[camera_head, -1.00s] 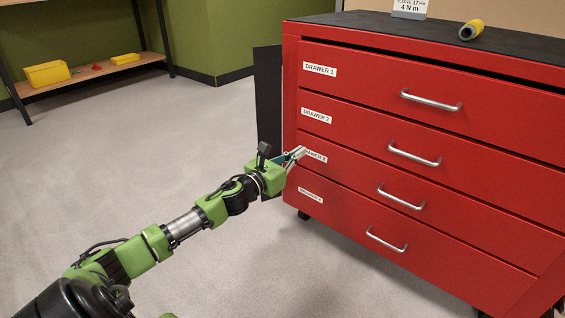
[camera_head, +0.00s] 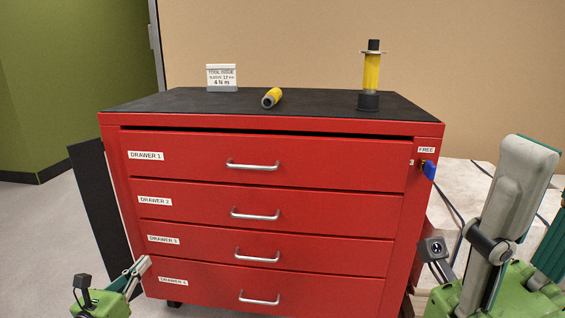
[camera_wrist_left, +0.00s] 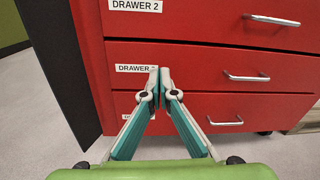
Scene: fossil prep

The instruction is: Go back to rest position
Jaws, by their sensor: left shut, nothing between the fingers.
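My left gripper (camera_head: 143,265) is low at the left in the head view, in front of the cabinet's lower left corner by the Drawer 3 and Drawer 4 labels. The left wrist view shows its two fingertips (camera_wrist_left: 160,80) together and empty, pointing at the Drawer 3 label; I cannot tell whether they touch the front. My right gripper (camera_head: 520,215) is large and close at the right edge of the head view, its grey and teal fingers pointing up. It is partly cut off, and its opening is unclear.
The red cabinet (camera_head: 262,190) has several drawers that look shut, with a dark gap above Drawer 1. On its black top are a yellow tool (camera_head: 272,97), an upright yellow-and-black tool (camera_head: 371,75) and a sign (camera_head: 222,78). A blue key-like piece (camera_head: 429,170) sits at the right.

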